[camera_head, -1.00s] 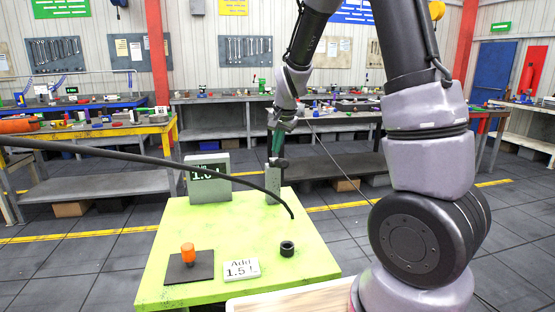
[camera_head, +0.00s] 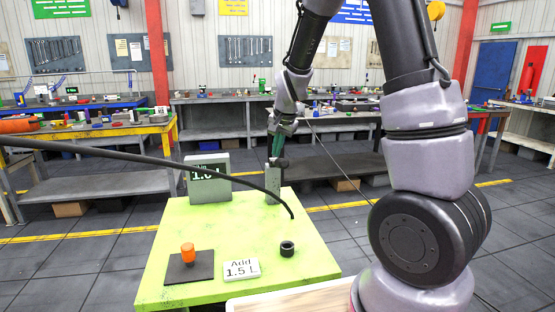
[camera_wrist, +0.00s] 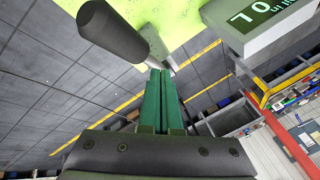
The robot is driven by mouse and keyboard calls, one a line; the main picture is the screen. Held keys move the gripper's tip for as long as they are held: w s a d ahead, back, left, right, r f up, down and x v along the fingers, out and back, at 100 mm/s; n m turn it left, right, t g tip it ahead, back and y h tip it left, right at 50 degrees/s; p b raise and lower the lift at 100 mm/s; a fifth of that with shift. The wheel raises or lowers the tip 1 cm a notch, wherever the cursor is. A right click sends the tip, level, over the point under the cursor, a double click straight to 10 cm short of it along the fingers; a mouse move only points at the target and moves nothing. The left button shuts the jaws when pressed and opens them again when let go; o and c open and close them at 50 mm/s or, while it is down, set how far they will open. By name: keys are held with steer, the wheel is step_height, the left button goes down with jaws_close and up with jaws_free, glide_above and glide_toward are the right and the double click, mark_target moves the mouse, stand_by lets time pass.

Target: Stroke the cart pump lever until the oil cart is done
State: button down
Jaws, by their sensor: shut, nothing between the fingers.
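The pump post (camera_head: 273,186) stands at the back of the lime-green cart top (camera_head: 200,235). The lever's dark grip (camera_head: 279,163) is at the top of the post, and in the wrist view the thick dark grip (camera_wrist: 113,30) on a pale rod lies just beyond my fingertips. My gripper (camera_head: 273,156) has green fingers, shut and empty, close beside the lever; contact cannot be told. The grey display box (camera_head: 222,168) left of the post reads about 1.0, partly hidden by a dark bar. A card (camera_head: 241,268) reads "Add 1.5 L".
An orange knob (camera_head: 188,252) stands on a dark plate (camera_head: 178,272) at front left. A black ring-shaped part (camera_head: 287,248) sits at front right. The dark bar (camera_head: 130,155) crosses above the cart. Workbenches (camera_head: 225,115) stand behind; the middle of the cart top is clear.

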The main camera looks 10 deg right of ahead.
mark_target(278, 161)
steer(key=shift+s+f, duration=0.25)
steer(key=shift+f, duration=0.4)
steer(key=shift+s+f, duration=0.2)
steer(key=shift+f, duration=0.5)
steer(key=shift+s+f, duration=0.25)
steer(key=shift+f, duration=0.4)
stand_by(1.7)
steer(key=shift+r, duration=0.15)
stand_by(0.3)
steer(key=shift+w+r, duration=0.3)
steer(key=shift+r, duration=0.5)
steer(key=shift+w+r, duration=0.3)
steer(key=shift+r, duration=0.5)
steer(key=shift+w+r, duration=0.3)
steer(key=shift+r, duration=0.5)
steer(key=shift+w+r, duration=0.25)
steer(key=shift+r, duration=0.55)
steer(key=shift+w+r, duration=0.3)
steer(key=shift+r, duration=0.5)
steer(key=shift+w+r, duration=0.25)
steer(key=shift+r, duration=0.55)
